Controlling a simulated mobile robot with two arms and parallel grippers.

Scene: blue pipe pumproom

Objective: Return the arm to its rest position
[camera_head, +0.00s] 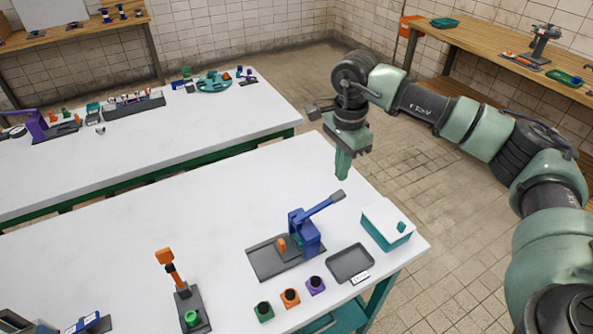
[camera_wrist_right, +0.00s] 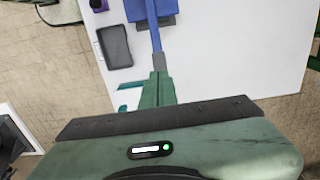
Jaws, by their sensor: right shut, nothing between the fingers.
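My right arm reaches in from the right in the head view. Its right gripper (camera_head: 343,172) points down above the far right part of the near white table (camera_head: 200,200), behind the blue lever press (camera_head: 306,232). The fingers are shut and empty. In the right wrist view the shut green fingers (camera_wrist_right: 157,88) appear over the tip of the grey lever handle (camera_wrist_right: 159,61); I cannot tell the gap between them, though the head view shows the gripper apart from the press. My left gripper is not in view.
Near the press are a dark tray (camera_head: 350,263), a white and teal box (camera_head: 386,225) and small green, orange and purple blocks (camera_head: 290,298). An orange-handled tool (camera_head: 175,275) stands left. A second white table (camera_head: 150,140) lies behind. Floor at the right is clear.

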